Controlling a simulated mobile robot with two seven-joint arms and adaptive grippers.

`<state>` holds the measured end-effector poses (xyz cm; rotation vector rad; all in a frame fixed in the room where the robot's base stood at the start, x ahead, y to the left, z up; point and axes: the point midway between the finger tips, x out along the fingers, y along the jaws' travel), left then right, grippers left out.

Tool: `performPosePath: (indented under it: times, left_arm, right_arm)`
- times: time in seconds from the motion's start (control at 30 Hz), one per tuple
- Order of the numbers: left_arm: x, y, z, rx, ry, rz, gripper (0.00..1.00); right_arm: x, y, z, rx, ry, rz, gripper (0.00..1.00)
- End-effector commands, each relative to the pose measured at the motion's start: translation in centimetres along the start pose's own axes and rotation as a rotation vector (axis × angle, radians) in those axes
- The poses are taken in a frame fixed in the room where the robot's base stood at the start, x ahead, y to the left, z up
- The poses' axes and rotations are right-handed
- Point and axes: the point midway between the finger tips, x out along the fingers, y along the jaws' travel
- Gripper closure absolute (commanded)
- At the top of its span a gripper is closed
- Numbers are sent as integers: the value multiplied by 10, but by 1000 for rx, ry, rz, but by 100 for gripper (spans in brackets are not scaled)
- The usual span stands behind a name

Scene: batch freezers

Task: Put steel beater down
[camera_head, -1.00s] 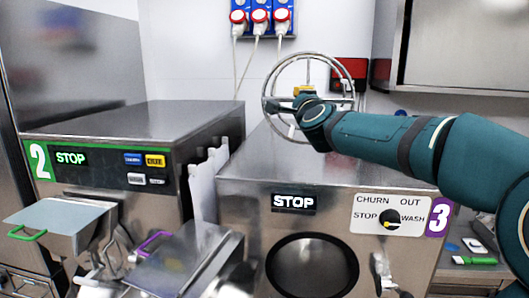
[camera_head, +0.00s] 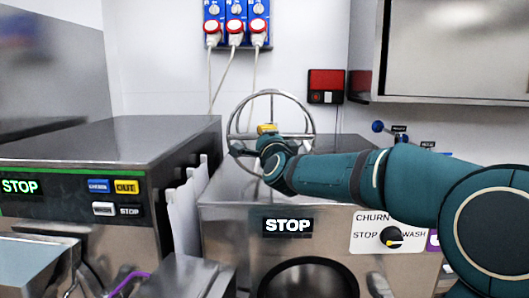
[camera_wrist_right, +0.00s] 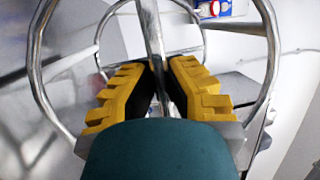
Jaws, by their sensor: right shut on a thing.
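The steel beater (camera_head: 270,95) is a round frame of thin metal hoops with a central bar. It stands upright above the top of the right-hand freezer (camera_head: 225,183); I cannot tell whether it touches it. My right gripper (camera_head: 267,130) reaches in from the right and is shut on the beater. In the right wrist view the yellow-padded fingers (camera_wrist_right: 160,85) close around the beater's central bar (camera_wrist_right: 151,28), with the hoops (camera_wrist_right: 38,70) curving around both sides. My left gripper is not in view.
Another freezer (camera_head: 120,140) with a green-edged panel stands on the left, and white upright pieces (camera_head: 185,215) fill the gap between the two. A red wall box (camera_head: 326,85) and plugs with cables (camera_head: 236,27) are behind. A steel cabinet (camera_head: 455,50) hangs at upper right.

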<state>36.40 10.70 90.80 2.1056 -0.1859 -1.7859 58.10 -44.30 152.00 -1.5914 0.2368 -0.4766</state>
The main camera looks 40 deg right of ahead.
Motion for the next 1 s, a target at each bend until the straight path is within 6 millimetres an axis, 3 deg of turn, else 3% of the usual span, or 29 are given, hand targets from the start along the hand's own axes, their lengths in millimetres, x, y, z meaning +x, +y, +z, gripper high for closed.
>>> performPosePath:
  times: [0.2, 0.67, 0.7, 0.73, 0.77, 1.0]
  left_arm:
    - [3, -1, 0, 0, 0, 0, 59]
    - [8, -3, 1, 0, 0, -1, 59]
    - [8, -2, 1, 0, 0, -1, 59]
    - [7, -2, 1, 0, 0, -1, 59]
    - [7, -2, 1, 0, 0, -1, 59]
    - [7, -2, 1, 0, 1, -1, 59]
  right_arm:
    - [-4, 26, 1, -1, 0, 0, 100]
    - [-5, 31, 1, 0, 0, -2, 100]
    - [-5, 32, 1, 1, -1, 2, 80]
    - [-5, 32, 1, 1, -1, 2, 69]
    - [-5, 31, 1, 1, -1, 2, 65]
    - [-5, 31, 1, 0, -1, 2, 65]
